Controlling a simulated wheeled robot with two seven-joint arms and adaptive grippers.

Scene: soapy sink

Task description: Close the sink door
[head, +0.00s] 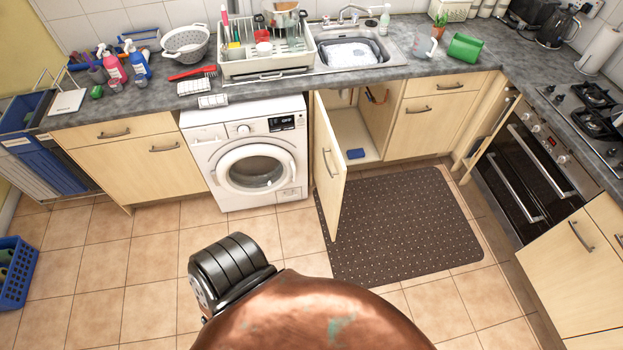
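The sink door (329,172) is a pale wooden cabinet door under the sink (350,52). It stands open, swung out toward me on its left side, with a vertical metal handle (327,163) on its outer face. The cabinet inside (349,132) is exposed, with a small blue item (355,154) on its floor. Neither of my grippers shows in the head view. A copper-coloured and dark rounded part at the bottom centre hides some of the floor.
A washing machine (247,156) stands just left of the door. A dark dotted mat (410,225) lies on the floor in front of the cabinet. An oven (530,165) is at the right. A blue basket (14,275) sits at the far left. Tiled floor (100,270) at left is clear.

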